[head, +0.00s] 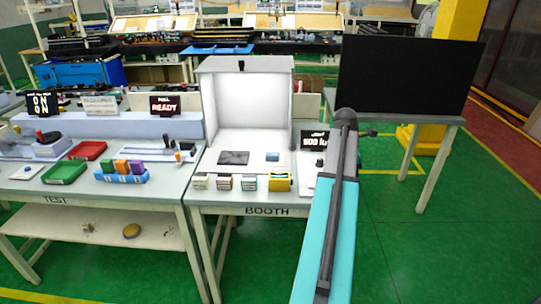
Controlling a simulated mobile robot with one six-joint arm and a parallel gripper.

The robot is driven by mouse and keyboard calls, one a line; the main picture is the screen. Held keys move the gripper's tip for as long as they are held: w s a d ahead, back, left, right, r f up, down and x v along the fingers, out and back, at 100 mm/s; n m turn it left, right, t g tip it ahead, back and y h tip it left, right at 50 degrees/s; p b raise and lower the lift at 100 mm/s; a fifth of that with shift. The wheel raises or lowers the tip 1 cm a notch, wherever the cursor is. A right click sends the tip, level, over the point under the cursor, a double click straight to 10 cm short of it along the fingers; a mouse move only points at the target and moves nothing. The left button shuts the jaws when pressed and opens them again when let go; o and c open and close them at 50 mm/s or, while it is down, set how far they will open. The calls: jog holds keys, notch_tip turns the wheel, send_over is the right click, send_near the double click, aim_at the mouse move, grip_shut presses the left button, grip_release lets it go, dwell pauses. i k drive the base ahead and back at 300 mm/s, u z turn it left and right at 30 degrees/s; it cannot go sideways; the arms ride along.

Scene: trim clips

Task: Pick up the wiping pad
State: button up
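I cannot tell for certain which thing is the wiping pad. A small blue-grey flat piece (272,157) lies at the mouth of the white light booth (249,63). A dark flat square (233,158) lies to its left. A yellow block (279,183) with a blue-grey top sits near the front edge of the booth table, right of several small pale boxes. My arm rises from the bottom of the picture, right of these things, and hides part of the table's right end. My gripper is not in view.
The booth table (258,198) adjoins a test table (165,187) holding red and green trays (64,172) and a blue rack (121,175). A small sign (314,141) stands right of the booth. A black panel (407,77) stands on a right-hand table. Green floor is clear at lower right.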

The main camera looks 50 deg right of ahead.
aim_at(269, 157)
jog(key=u, duration=0.05)
jog(key=i, duration=1.45)
